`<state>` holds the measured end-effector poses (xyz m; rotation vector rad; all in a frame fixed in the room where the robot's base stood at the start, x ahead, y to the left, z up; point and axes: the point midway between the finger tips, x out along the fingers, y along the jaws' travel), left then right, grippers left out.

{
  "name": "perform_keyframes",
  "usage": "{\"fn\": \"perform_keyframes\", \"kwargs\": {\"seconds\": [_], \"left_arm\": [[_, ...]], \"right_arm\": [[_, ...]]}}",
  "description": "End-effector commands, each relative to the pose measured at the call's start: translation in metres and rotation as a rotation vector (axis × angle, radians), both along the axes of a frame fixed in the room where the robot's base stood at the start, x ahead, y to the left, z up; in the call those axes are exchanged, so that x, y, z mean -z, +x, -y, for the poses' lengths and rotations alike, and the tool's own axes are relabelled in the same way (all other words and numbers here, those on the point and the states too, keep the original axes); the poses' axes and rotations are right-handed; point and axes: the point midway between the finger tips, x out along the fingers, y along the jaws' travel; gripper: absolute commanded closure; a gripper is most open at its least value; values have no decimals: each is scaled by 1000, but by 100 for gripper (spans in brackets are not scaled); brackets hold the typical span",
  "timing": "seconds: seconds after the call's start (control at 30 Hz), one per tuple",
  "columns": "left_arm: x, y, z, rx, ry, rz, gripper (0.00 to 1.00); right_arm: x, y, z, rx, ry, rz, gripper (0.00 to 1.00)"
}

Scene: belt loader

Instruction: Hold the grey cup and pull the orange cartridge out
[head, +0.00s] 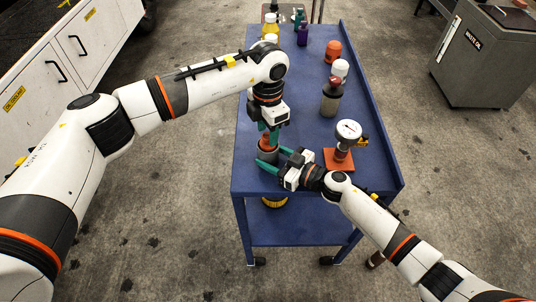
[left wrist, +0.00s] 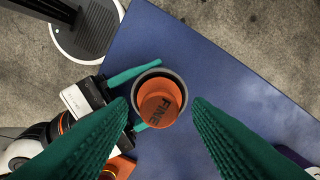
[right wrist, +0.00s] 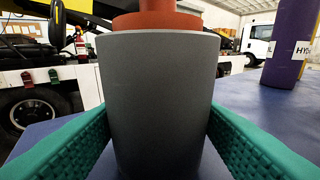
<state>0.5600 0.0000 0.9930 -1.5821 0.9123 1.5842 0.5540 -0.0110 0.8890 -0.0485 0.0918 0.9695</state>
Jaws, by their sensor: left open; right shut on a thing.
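The grey cup (head: 268,156) stands upright near the front left of the blue cart top. The orange cartridge (left wrist: 158,103) sits inside it, with its top, lettered "FINE", above the rim. My right gripper (head: 270,160) is shut on the grey cup, one green finger on each side; in the right wrist view the cup (right wrist: 160,100) fills the middle, the orange part (right wrist: 158,20) above it. My left gripper (head: 269,134) points down over the cartridge. In the left wrist view its fingers (left wrist: 160,105) are open, one on either side of the cartridge and apart from it.
A gauge (head: 348,130) on an orange base (head: 338,160) stands right of the cup. A grey bottle with a red top (head: 331,98), white and orange items and purple (head: 303,36) and yellow bottles stand farther back. The cart has a raised right edge (head: 372,95).

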Motion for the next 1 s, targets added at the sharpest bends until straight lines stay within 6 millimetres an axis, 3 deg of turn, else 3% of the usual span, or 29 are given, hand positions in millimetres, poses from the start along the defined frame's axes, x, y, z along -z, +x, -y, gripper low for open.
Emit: {"fn": "perform_keyframes", "kwargs": {"seconds": [0.2,0.5,0.77,1.0], "left_arm": [[12,0,0,1,-1,0,55],[14,0,0,1,-1,0,55],[14,0,0,1,-2,0,97],[13,0,0,1,-2,1,100]], "right_arm": [[1,-1,-1,-2,0,-2,58],[1,-1,-1,-2,0,-2,58],[1,-1,-1,-2,0,-2,58],[1,-1,-1,-2,0,-2,58]]}}
